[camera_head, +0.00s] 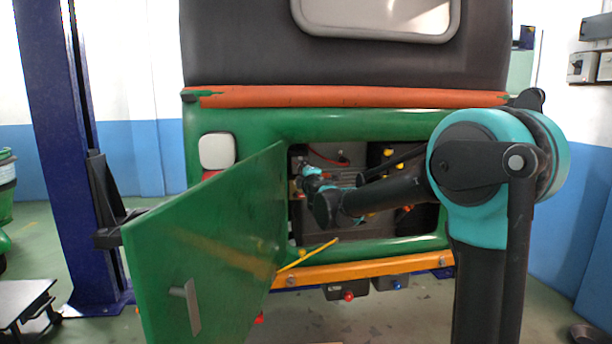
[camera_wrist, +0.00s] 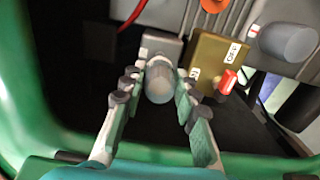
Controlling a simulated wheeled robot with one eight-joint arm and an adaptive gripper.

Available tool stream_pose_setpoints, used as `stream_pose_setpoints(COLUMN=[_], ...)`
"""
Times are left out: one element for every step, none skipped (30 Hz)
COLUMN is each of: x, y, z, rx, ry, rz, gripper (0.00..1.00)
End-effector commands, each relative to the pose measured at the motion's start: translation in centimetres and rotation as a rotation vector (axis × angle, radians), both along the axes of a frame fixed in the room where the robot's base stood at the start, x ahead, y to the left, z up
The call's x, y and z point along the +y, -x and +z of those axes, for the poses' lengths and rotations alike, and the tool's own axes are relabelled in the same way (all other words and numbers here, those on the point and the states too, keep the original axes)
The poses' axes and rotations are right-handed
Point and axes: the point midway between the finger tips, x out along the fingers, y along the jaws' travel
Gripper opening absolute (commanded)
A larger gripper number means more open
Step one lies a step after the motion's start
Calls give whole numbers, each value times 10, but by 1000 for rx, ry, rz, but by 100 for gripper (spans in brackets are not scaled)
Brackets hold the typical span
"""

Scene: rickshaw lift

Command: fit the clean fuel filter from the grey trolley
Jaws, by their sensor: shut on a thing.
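My gripper (camera_head: 310,180) reaches through the open rear hatch into the rickshaw's engine bay. In the head view the filter is too small to make out. I cannot identify the grey trolley.
The green hatch door (camera_head: 205,250) hangs open to the left, and a yellow rod (camera_head: 307,254) stands at its lower edge. A larger grey cylinder (camera_wrist: 288,42) is to the right. A blue lift post (camera_head: 62,150) stands left.

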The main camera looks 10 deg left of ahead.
Motion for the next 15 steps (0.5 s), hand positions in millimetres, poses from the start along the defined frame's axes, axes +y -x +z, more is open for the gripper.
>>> stream_pose_setpoints(x=[2, 2, 3, 4, 5, 6, 7, 7, 8, 8, 9, 9, 9, 10, 10], y=[-6, -9, -13, -15, -18, -21, -23, -25, -27, -29, -30, -31, -32, -33, -33], z=[0, 0, 0, 0, 0, 0, 0, 0, 0, 0, 0, 0, 0, 0, 0], rx=[0, 0, 0, 0, 0, 0, 0, 0, 0, 0, 0, 1, 1, 1, 1], ry=[0, -1, -1, -1, -1, -1, -1, -1, -1, -1, -1, -2, -2, -2, -2], rz=[0, 0, 0, 0, 0, 0, 0, 0, 0, 0, 0, 0, 0, 0, 0], gripper=[4, 4, 4, 4, 4, 4, 4, 4, 4, 4, 4, 4, 4, 4, 4])
